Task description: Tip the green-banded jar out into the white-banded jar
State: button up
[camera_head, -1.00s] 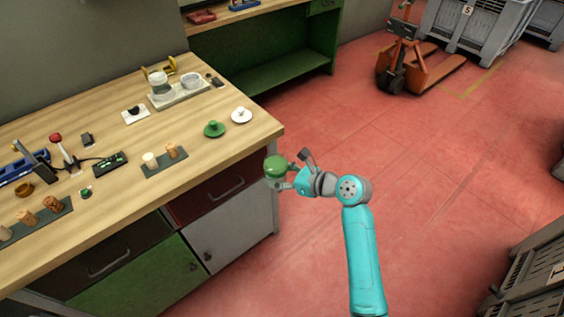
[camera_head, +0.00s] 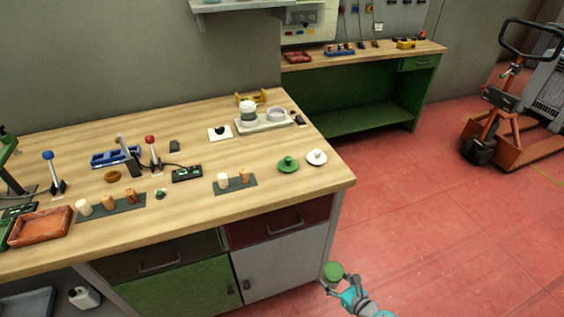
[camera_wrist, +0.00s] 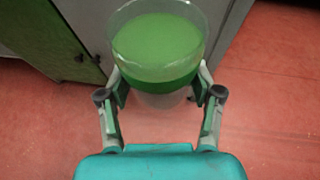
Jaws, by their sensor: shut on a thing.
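The green-banded jar (camera_wrist: 158,42) is clear, with a green band around its middle and green-looking contents. My gripper (camera_wrist: 159,88) is shut on it, one finger on each side at the band. In the head view the jar (camera_head: 333,271) and my gripper (camera_head: 334,285) are low in the picture, off the bench and in front of its right end. A clear jar with a pale band (camera_head: 248,117), apparently the white-banded jar, stands on a light tray (camera_head: 263,125) at the bench's back. A green lid (camera_head: 288,165) and a white lid (camera_head: 316,157) lie near the bench's right corner.
A pale round dish (camera_head: 277,114) shares the tray. Cork stoppers (camera_head: 244,176) stand on dark mats on the wooden bench (camera_head: 210,206). Levers and a red-brown tray (camera_head: 40,227) are at left. Red floor (camera_head: 420,230) is open to the right. A pallet truck (camera_head: 490,115) stands beyond.

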aim_at(248, 106)
jog(key=i+j+z, duration=0.15)
jog(key=i+z, duration=0.15)
jog(key=i+j+z, duration=0.25)
jog(key=i, duration=0.2)
jog(key=i+z, duration=1.15)
jog(key=i, duration=0.8)
jog(key=i+u, duration=0.5)
jog(key=i+l+u, duration=0.25)
jog(key=u, duration=0.2)
jog(key=i+l+u, duration=0.1)
jog(key=i+u, duration=0.15)
jog(key=u, duration=0.2)
jog(key=i+l+u, duration=0.15)
jog(key=u, duration=0.25)
jog(key=i+l+u, duration=0.2)
jog(key=u, duration=0.25)
jog(key=i+l+u, duration=0.15)
jog(key=l+u, duration=0.5)
jog(key=u, duration=0.2)
jog(key=i+l+u, duration=0.1)
jog(key=l+u, duration=0.25)
jog(key=l, duration=0.2)
jog(key=l+u, duration=0.35)
jog(key=l, duration=0.15)
jog(key=l+u, duration=0.3)
jog(key=l, duration=0.25)
